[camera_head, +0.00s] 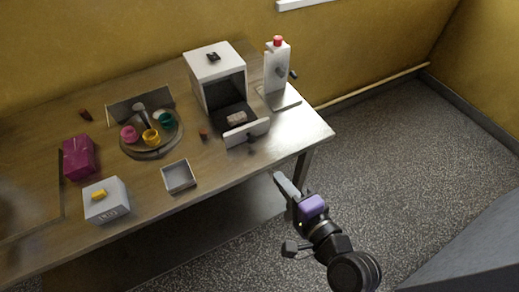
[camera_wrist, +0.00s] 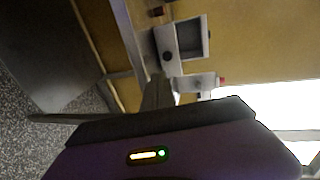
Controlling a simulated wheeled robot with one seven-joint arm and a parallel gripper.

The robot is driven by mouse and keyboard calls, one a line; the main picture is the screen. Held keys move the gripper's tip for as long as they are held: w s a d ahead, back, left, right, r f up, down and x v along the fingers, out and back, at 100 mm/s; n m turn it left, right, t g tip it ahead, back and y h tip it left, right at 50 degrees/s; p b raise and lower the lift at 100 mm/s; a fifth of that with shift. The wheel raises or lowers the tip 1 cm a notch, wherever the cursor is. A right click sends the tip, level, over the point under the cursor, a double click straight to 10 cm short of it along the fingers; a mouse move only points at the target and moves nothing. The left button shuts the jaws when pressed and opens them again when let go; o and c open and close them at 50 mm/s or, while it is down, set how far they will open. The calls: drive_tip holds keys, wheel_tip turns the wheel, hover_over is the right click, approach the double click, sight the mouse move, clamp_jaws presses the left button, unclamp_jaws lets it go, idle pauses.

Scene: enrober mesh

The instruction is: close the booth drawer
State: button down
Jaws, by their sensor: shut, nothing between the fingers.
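The booth (camera_head: 213,62) is a white box with a dark open front, standing at the back of the table. Its drawer (camera_head: 247,133) is pulled out toward the table's front edge, with a white front panel and a dark knob. A small pale block (camera_head: 236,118) lies in the drawer. My gripper (camera_head: 279,177) is shut and empty, off the table's front edge, to the right of the drawer front and apart from it. In the wrist view the shut fingers (camera_wrist: 156,92) point toward the booth (camera_wrist: 181,38).
A white stand with a red top (camera_head: 277,66) stands right of the booth. A round tray with coloured cups (camera_head: 152,152), a grey open box (camera_head: 179,176), a magenta box (camera_head: 79,157) and a grey box (camera_head: 106,200) are to the left.

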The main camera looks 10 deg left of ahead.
sight(253, 140)
drive_tip(key=x, duration=0.4)
drive_tip(key=r+p+x, duration=0.1)
drive_tip(key=x, duration=0.3)
drive_tip(key=p+x, duration=0.1)
drive_tip(key=x, duration=0.3)
drive_tip(key=shift+w+a+r, duration=0.1)
drive_tip(key=shift+w+a, duration=0.05)
drive_tip(key=shift+w, duration=0.2)
drive_tip(key=w+a, duration=0.1)
drive_tip(key=w, duration=0.1)
drive_tip(key=w+a, duration=0.1)
drive_tip(key=w, duration=0.1)
drive_tip(key=shift+a, duration=0.35)
drive_tip(key=shift+s+d, duration=0.1)
drive_tip(key=shift+s, duration=0.05)
